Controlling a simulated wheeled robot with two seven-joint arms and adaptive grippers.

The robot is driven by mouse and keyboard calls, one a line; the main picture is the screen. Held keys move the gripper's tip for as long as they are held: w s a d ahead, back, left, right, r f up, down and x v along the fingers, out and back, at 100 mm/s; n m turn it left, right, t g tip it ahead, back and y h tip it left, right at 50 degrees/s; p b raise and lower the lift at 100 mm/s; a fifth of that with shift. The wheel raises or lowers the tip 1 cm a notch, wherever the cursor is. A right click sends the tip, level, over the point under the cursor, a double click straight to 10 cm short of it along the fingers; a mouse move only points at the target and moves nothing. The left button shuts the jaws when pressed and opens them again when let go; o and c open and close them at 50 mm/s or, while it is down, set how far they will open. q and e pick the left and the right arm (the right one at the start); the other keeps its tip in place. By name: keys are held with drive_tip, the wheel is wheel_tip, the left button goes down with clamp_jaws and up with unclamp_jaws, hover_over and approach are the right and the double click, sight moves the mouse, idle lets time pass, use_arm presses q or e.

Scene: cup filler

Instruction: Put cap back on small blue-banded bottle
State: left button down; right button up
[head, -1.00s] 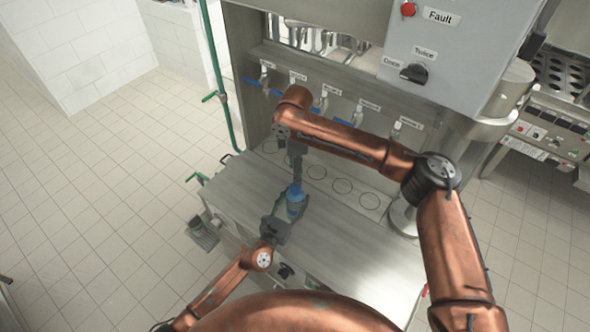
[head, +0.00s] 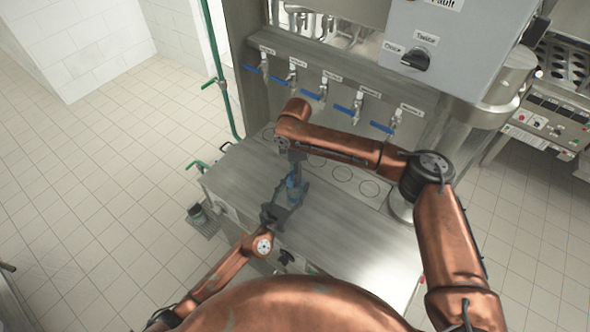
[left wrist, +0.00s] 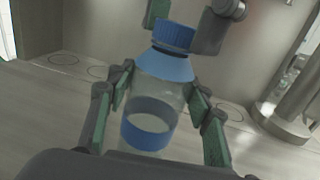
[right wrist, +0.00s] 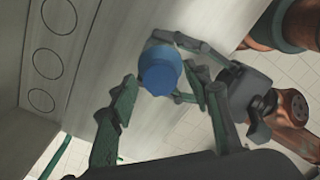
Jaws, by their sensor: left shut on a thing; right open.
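The small bottle (left wrist: 150,112) is clear with a blue band and a blue shoulder, and stands slightly tilted in the left wrist view. A ribbed blue cap (left wrist: 174,37) sits on its top; it also shows from above in the right wrist view (right wrist: 160,72). I cannot tell whether it is screwed tight. My left gripper (left wrist: 157,112) is shut on the bottle's body, low over the counter in the head view (head: 290,200). My right gripper (right wrist: 161,90) is open above the bottle, its fingers on either side of the cap and apart from it.
The steel counter (head: 345,235) has a strip of marked circles (head: 343,173) along its back. Several taps with blue levers (head: 357,110) hang above it. A control box (head: 430,50) projects at upper right. A steel cylinder (left wrist: 288,115) stands on the counter. The counter's front right is clear.

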drive_tip(key=shift+c, duration=0.5)
drive_tip(key=c, duration=1.1)
drive_tip(key=o, duration=1.3)
drive_tip(key=shift+o, duration=0.2)
drive_tip(key=shift+r, duration=0.15)
wheel_tip(320, 180, up, 12)
use_arm(q)
drive_tip(key=c, duration=0.9)
unclamp_jaws()
